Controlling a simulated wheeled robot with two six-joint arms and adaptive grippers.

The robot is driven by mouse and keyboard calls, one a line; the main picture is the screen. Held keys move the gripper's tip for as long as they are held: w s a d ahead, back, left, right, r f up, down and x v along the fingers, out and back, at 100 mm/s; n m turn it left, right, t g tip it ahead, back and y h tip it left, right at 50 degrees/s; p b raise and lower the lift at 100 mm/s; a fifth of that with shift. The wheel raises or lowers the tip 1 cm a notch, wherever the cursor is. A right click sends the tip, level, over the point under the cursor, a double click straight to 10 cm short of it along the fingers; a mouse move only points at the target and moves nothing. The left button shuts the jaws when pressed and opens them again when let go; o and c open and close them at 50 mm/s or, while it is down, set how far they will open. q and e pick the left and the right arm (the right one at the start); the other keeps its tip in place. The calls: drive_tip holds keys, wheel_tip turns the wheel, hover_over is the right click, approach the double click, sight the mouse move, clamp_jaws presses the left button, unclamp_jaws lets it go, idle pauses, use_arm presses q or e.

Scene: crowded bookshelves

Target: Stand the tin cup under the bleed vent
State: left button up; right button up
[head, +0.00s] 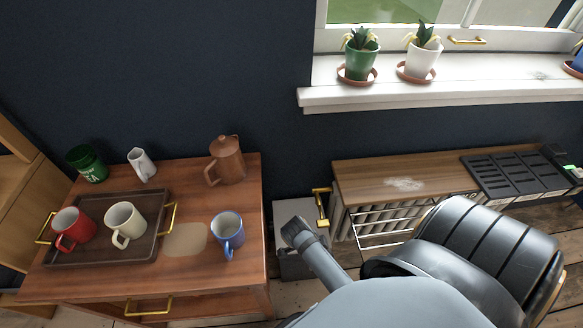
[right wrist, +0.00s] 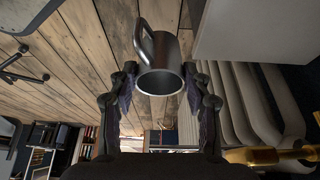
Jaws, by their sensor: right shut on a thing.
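The tin cup (right wrist: 158,60) is a grey metal mug in the right wrist view, with its mouth towards the camera and its handle at the upper left. My right gripper (right wrist: 160,92) is shut on it, one finger on each side. A brass fitting (head: 321,206) is at the left end of the radiator (head: 378,222); a brass part (right wrist: 270,156) also shows at the lower right of the wrist view, beside the pale radiator columns. I cannot tell which part is the bleed vent. In the head view my right arm hides the cup and gripper. My left gripper is out of view.
A grey box (head: 293,209) stands between the radiator and the wooden cabinet (head: 200,268). The cabinet holds a tray (head: 87,252), several mugs and a brown pot (head: 227,161). A wooden shelf (head: 440,173) tops the radiator. Plank floor (right wrist: 75,45) shows around the cup.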

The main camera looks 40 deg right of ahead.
drive_tip(key=shift+w, duration=0.2)
drive_tip(key=shift+w+d, duration=0.1)
drive_tip(key=w+d, duration=0.2)
drive_tip(key=w, duration=0.2)
use_arm(q)
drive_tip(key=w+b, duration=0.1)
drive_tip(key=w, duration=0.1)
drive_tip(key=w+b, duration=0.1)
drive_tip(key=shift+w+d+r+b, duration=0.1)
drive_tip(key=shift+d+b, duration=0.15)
drive_tip(key=shift+b, duration=0.05)
use_arm(e)
hover_over(311, 219)
drive_tip(key=s+a, duration=0.2)
drive_tip(key=s, duration=0.1)
drive_tip(key=shift+w+d+b, duration=0.3)
drive_tip(key=shift+w+d, duration=0.1)
drive_tip(key=shift+w, duration=0.25)
drive_tip(key=shift+w+d+b, duration=0.25)
drive_tip(key=shift+w+d, duration=0.1)
drive_tip(key=shift+w, duration=0.25)
drive_tip(key=shift+w+d+f+b, duration=0.15)
drive_tip(key=shift+w+f+b, duration=0.2)
drive_tip(key=shift+f, duration=0.4)
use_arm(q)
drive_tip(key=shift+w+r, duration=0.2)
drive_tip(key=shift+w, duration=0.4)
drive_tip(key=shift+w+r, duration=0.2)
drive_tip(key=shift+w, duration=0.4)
